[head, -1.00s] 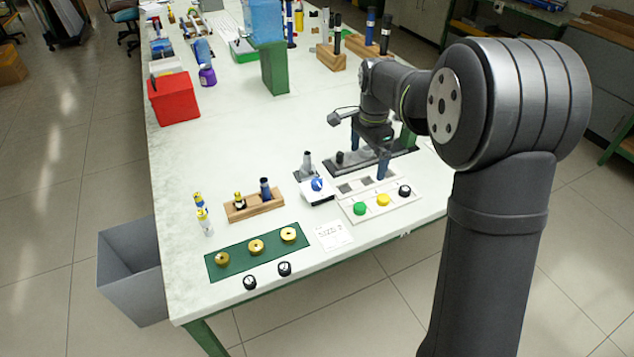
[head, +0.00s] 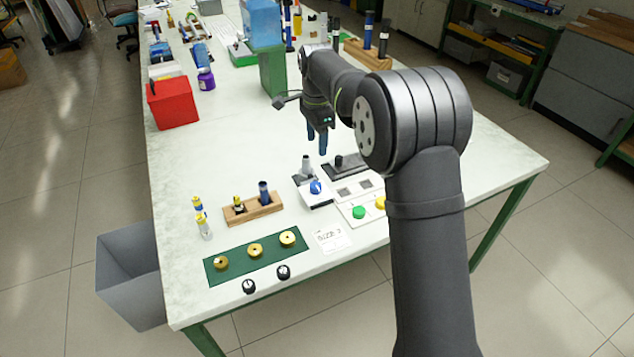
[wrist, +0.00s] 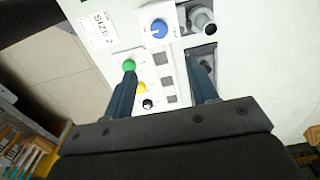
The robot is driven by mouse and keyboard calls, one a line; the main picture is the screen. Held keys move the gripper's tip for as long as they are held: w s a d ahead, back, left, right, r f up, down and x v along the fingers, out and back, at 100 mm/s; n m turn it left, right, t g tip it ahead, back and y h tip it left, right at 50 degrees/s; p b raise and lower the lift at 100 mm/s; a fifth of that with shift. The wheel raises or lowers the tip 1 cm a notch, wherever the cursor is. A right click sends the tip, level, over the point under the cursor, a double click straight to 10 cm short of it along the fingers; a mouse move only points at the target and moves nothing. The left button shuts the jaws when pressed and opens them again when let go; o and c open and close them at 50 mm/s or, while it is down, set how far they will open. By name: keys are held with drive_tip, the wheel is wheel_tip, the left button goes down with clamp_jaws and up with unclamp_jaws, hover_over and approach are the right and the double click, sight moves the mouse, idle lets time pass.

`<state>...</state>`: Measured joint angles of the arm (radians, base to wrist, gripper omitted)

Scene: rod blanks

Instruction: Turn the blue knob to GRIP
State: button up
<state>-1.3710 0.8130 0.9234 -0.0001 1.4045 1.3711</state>
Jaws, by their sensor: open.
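The blue knob (head: 315,187) sits on a small white box (head: 318,199) near the middle of the bench. In the wrist view the knob (wrist: 159,28) is round with a pale pointer line, and lies ahead of the fingers. Any word labels around it are too small to read. My gripper (head: 317,138) is above the bench, behind the knob in the head view, pointing down and apart from it. In the wrist view my gripper (wrist: 166,78) has its two blue fingers spread with nothing between them.
A grey upright post (head: 306,168) stands close behind the knob box. A dark fixture (head: 346,166) and a white panel with green (head: 358,212) and yellow buttons lie to its right. A wooden rack (head: 252,209) and green mat (head: 236,263) lie to the left. The bench's right side is clear.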

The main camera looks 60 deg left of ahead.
sight(317, 184)
wheel_tip(317, 184, down, 16)
drive_tip(key=shift+r, duration=0.2)
drive_tip(key=c, duration=1)
